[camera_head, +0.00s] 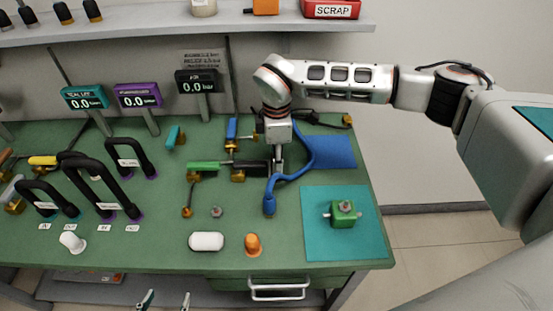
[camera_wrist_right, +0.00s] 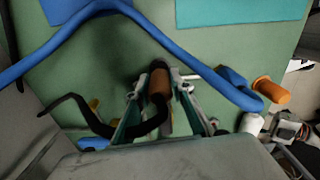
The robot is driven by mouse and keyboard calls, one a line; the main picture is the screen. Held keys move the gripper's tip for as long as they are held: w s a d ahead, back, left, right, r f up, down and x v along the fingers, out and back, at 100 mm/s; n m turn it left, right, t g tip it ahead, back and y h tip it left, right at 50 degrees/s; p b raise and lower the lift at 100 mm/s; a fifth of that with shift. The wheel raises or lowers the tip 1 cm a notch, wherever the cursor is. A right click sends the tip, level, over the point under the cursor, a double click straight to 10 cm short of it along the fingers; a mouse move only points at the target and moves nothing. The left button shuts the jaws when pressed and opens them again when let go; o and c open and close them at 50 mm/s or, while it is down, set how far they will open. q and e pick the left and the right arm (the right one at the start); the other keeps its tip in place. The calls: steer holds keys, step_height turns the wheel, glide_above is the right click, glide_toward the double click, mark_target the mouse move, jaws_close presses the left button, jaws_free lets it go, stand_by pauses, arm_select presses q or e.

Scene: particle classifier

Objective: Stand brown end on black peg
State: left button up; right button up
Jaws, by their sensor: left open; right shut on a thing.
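My right gripper (camera_head: 278,168) points down over the middle of the bench, and its fingers (camera_wrist_right: 165,105) show in the right wrist view. They are shut on the brown end (camera_wrist_right: 160,84) of a dark piece. A bent black length (camera_wrist_right: 100,129) appears to run from it to the left. In the head view the brown end is hidden by the gripper. My left gripper (camera_head: 166,300) is open and empty at the bottom edge, in front of the bench. I cannot make out a black peg for certain; a black block (camera_head: 250,168) lies left of the right gripper.
A blue forked hose (camera_head: 299,172) lies right of the right gripper. A teal mat (camera_head: 318,248) with a green block (camera_head: 343,214) is at front right. A white capsule (camera_head: 206,241) and orange piece (camera_head: 253,244) stand near the front edge. Black handles (camera_head: 100,180) fill the left side.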

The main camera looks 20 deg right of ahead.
steer(key=shift+f+b, duration=0.7)
steer(key=shift+f, duration=0.85)
steer(key=o, duration=1.2)
steer(key=shift+r, duration=0.15)
step_height(320, 180, up, 12)
steer(key=shift+f, duration=0.1)
steer(key=shift+f, duration=0.1)
